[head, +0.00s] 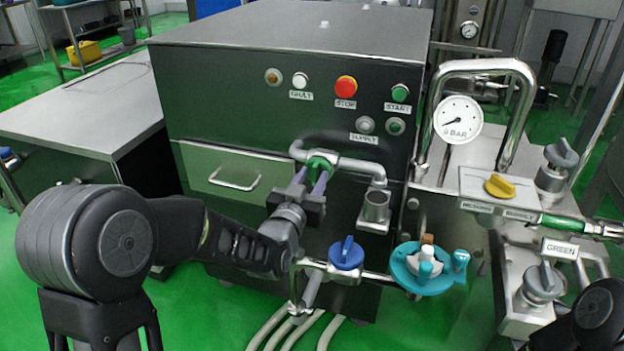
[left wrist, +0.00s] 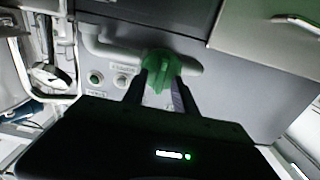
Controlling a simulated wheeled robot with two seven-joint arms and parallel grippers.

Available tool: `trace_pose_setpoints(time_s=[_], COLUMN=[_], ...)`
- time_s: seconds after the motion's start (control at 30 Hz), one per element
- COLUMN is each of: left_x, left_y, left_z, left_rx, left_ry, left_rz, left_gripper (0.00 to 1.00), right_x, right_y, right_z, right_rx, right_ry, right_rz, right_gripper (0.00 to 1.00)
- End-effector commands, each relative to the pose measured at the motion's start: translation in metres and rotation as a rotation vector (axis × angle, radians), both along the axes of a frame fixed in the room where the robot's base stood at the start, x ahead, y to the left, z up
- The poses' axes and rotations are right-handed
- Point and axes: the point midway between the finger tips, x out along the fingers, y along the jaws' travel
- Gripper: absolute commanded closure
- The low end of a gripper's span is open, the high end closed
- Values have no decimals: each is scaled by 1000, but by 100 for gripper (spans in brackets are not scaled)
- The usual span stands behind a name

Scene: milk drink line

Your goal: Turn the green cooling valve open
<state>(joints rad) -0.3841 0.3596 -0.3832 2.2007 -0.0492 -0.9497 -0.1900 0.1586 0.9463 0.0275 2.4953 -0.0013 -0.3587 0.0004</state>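The green cooling valve (head: 319,166) sits on a metal pipe on the front of the dark cabinet, below the supply label. It also shows in the left wrist view (left wrist: 158,68), with its raised handle bar between my fingers. My left gripper (head: 312,183) reaches the valve from the front, its two fingers on either side of the green handle. The fingers seem to touch the handle; the fingertip contact is partly hidden in the head view. Part of my right arm shows at the lower right of the head view, but its gripper is out of view.
A blue valve (head: 346,253) sits on a lower pipe, right of my left forearm. A metal cup (head: 375,206) stands under the spout. A teal handwheel fitting (head: 428,265) and a yellow knob (head: 500,186) are to the right. A drawer handle (head: 234,182) projects at left.

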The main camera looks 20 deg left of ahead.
Motion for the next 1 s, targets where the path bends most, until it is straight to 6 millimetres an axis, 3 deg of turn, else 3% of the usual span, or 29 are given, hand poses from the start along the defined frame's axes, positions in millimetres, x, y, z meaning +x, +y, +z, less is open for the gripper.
trace_pose_setpoints(time_s=[0.1,0.5,1.0], left_x=[0,0,0], left_y=[0,0,0], left_z=[0,0,-1], left_rx=[0,0,-3], left_ry=[0,0,0], left_rz=[0,0,0], left_gripper=[67,100,100], right_x=[0,0,0], right_y=[0,0,0], right_z=[0,0,-1], right_rx=[0,0,0], right_ry=[0,0,0], right_rz=[0,0,0], right_gripper=[64,64,64])
